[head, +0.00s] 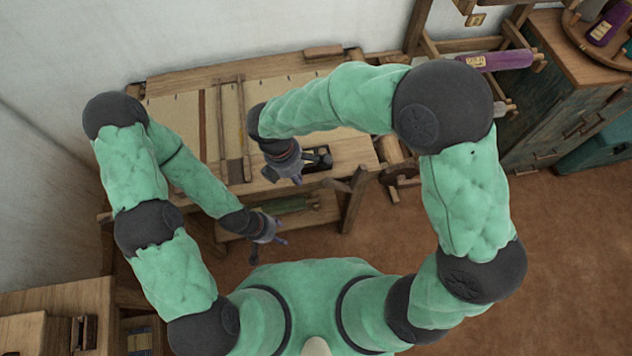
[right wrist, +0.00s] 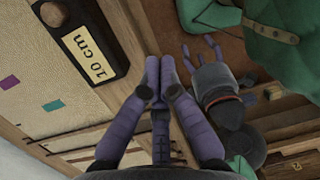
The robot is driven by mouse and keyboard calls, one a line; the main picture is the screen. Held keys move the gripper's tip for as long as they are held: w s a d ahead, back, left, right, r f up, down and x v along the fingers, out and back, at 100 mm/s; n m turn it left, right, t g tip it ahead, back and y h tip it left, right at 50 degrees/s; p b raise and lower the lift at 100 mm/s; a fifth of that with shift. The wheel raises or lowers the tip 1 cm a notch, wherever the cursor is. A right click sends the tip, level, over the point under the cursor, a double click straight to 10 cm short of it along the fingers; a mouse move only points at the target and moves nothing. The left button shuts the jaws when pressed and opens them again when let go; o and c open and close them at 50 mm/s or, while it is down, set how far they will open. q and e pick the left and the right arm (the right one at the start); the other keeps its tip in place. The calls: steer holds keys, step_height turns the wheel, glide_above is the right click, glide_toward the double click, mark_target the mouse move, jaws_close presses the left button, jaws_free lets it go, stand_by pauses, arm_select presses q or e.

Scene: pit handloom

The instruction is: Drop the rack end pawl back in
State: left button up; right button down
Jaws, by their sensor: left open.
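My right gripper (head: 296,178) hangs over the front right of the loom's wooden frame (head: 352,152). In the right wrist view its purple fingers (right wrist: 159,68) meet at the tips, with nothing visible between them. A dark block (right wrist: 82,38) with a round wooden knob and a "10 cm" label lies beside the fingertips, apart from them. A dark fitting (head: 318,158) shows just right of the gripper in the head view. I cannot make out which part is the rack end pawl. My left gripper (head: 280,234) is open and empty, low by the loom's front; its spread fingers also show in the right wrist view (right wrist: 200,50).
Cream cloth (head: 185,115) with a brown stripe covers the loom. A purple roll (head: 500,60) and a dark cabinet (head: 560,95) stand at the right. A wooden unit (head: 60,300) is at lower left. Brown floor (head: 560,240) is clear at the right.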

mark_target(337, 185)
steer(key=shift+f, duration=0.1)
steer(key=d+f+b, duration=0.3)
steer(key=d+f, duration=0.2)
steer(key=f, duration=0.2)
steer(key=shift+w+f+b, duration=0.35)
steer(key=shift+b, duration=0.05)
stand_by(0.3)
steer(key=shift+d+r, duration=0.1)
steer(key=shift+d, duration=0.05)
steer(key=shift+d+r+y+p, duration=0.3)
steer(key=shift+y+p, duration=0.1)
steer(key=shift+p, duration=0.35)
steer(key=shift+d+r, duration=0.1)
